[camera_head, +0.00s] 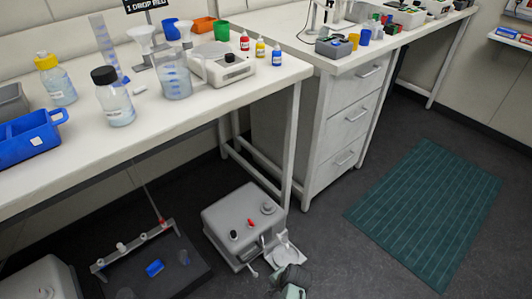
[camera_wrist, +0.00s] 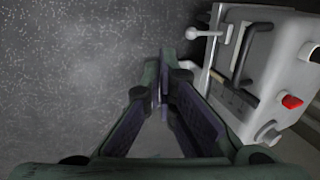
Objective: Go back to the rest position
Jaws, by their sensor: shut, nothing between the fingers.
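My gripper (camera_head: 292,284) is at the bottom edge of the head view, low over the dark floor. In the wrist view my gripper (camera_wrist: 162,75) has its fingertips together with nothing between them. A light grey bioreactor unit (camera_head: 230,215) with a red knob and dark knobs stands on the floor, just up and left of my gripper. The unit (camera_wrist: 285,70) fills the right side of the wrist view, close beside the fingers. Whether the right finger touches it I cannot tell.
A shaker platform (camera_head: 165,270) with a blue item lies at lower left. A white bench (camera_head: 150,130) with bottles and beakers stands above the floor units. A drawer cabinet (camera_head: 335,140) stands behind. A green mat (camera_head: 430,210) and clear floor lie to the right.

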